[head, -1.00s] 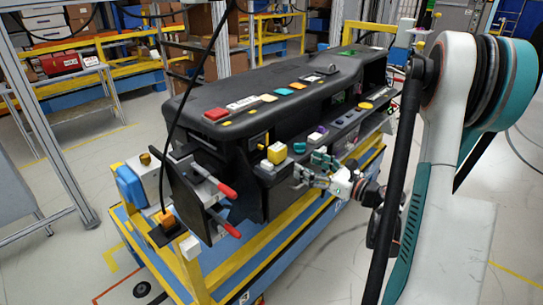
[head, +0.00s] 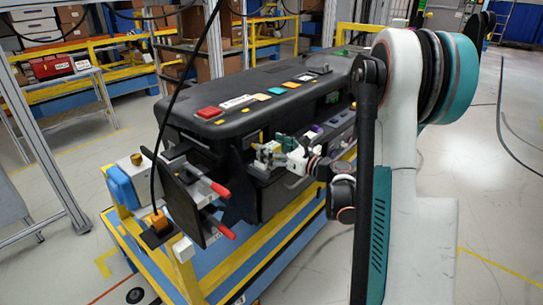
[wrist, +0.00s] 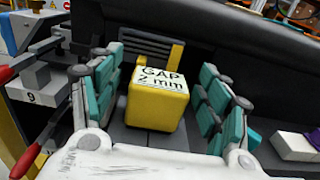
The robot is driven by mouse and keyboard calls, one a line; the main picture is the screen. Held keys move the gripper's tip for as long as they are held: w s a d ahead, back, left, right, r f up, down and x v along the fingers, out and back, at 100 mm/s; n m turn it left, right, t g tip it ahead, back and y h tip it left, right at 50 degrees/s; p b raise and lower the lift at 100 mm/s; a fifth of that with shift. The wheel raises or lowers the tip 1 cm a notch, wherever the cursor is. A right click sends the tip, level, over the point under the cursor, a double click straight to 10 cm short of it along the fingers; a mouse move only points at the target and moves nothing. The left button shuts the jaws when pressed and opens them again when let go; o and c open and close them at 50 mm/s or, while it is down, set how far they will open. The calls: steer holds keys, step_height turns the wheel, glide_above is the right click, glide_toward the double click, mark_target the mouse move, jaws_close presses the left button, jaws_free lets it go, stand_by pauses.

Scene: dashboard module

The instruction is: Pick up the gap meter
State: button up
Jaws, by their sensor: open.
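The gap meter (wrist: 158,100) is a yellow block with a white top marked "GAP 2 mm". In the wrist view it stands on the dark ledge of the dashboard module, between the two fingers of my gripper (wrist: 160,105). The teal-padded fingers are open, one on each side of the block, with a visible space on both sides. In the head view my gripper (head: 272,150) is at the front ledge of the black dashboard module (head: 190,108), and it largely hides the gap meter there.
Red-handled clamps (head: 221,190) stick out at the module's near left end. A purple-and-white block (wrist: 295,145) lies right of the gripper in the wrist view. Coloured blocks, including a red one (head: 209,112), lie on the module's top. A black cable hangs in front.

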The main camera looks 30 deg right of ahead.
steer(key=shift+w+a, duration=0.1)
steer(key=shift+w, duration=0.05)
steer(key=c, duration=1.4)
steer(key=shift+o, duration=0.2)
